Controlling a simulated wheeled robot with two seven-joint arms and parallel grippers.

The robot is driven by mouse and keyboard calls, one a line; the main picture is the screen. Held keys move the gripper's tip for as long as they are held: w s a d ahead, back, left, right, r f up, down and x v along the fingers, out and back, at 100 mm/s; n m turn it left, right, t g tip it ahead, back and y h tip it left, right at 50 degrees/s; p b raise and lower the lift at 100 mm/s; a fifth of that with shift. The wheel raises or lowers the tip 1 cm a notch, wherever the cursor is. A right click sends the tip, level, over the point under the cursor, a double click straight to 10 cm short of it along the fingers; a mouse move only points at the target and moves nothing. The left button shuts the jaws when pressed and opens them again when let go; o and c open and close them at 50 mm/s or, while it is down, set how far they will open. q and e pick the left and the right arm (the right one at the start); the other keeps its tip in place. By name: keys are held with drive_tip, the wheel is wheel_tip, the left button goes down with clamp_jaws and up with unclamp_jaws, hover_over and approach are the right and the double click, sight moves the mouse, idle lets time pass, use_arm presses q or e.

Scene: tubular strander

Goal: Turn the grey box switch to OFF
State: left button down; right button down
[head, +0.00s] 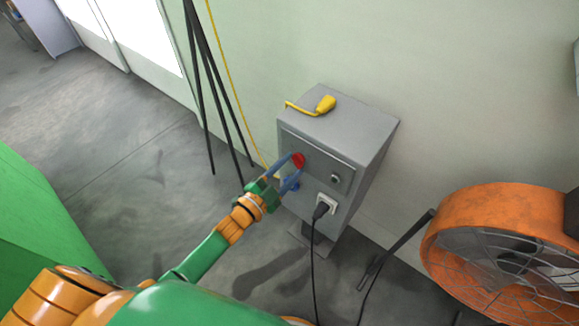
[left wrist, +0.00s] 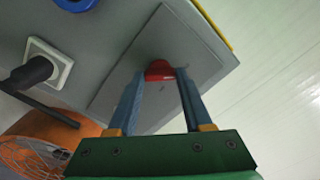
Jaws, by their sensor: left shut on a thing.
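The grey box (head: 360,139) stands on a post against the wall, and its front panel carries a red switch knob (head: 298,160). My left gripper (head: 292,168) reaches the panel from the left, with its blue fingers on the red knob. In the left wrist view the knob (left wrist: 159,70) sits between the two fingertips (left wrist: 160,76), and the fingers are shut on it. The knob's markings are hidden or too small to read. My right gripper is not in view.
A yellow-handled tool (head: 325,104) lies on the box top. A plug with a black cable (head: 321,210) is in a white socket below the panel, beside a blue socket (head: 291,184). An orange fan (head: 490,215) stands at right.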

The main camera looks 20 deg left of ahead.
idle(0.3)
use_arm(q)
drive_tip(key=shift+c, duration=1.6)
unclamp_jaws()
drive_tip(key=v, duration=0.7)
drive_tip(key=shift+p, duration=0.45)
